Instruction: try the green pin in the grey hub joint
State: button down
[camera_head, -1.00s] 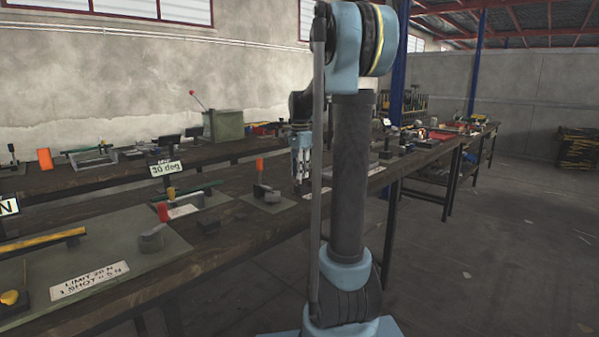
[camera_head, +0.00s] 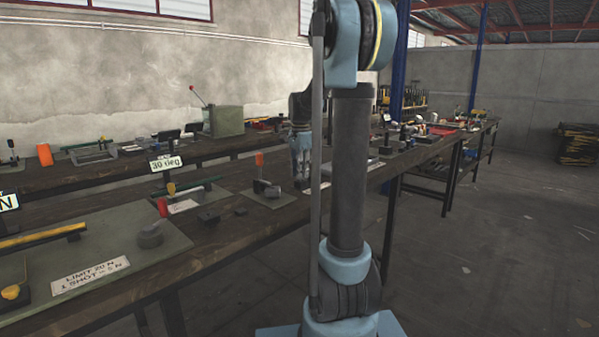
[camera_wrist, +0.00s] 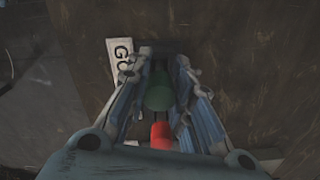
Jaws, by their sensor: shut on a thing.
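My gripper (camera_head: 301,165) hangs over the front bench, right of the middle. In the wrist view my gripper (camera_wrist: 164,82) is shut on a green pin (camera_wrist: 160,96), which lies between its two fingers. A red piece (camera_wrist: 161,135) shows just behind the pin; I cannot tell if it is joined to it. In the head view the pin is too small to make out. A grey piece (camera_head: 266,188) sits on a small mat left of my gripper. A round grey piece (camera_head: 150,235) stands on the large mat. I cannot tell which is the hub joint.
A white sign (camera_wrist: 121,62), partly hidden by a finger, lies beside the pin. A "30 deg" sign (camera_head: 166,163) stands upright on the front bench. A "LIMIT" plate (camera_head: 90,275) lies on the large mat. Open floor (camera_head: 500,240) lies to the right.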

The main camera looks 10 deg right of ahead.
jog(key=shift+f, duration=0.45)
jog(key=c, duration=1.3)
grip_release()
jog(key=shift+c, duration=0.2)
notch_tip(320, 180, up, 12)
jog(key=shift+f, duration=0.1)
jog(key=s+f+n+t, duration=0.1)
jog(key=s+f+n, duration=0.35)
jog(key=s, duration=0.55)
jog(key=s+f+n, duration=0.3)
jog(key=s+f, duration=0.2)
jog(key=s, duration=0.5)
jog(key=s+f+n+t, duration=0.1)
jog(key=s+f+n, duration=0.5)
jog(key=s+f, duration=0.8)
notch_tip(320, 180, down, 3)
jog(key=shift+s+d+r, duration=0.15)
jog(key=shift+s+r, duration=0.05)
jog(key=shift+s, duration=0.1)
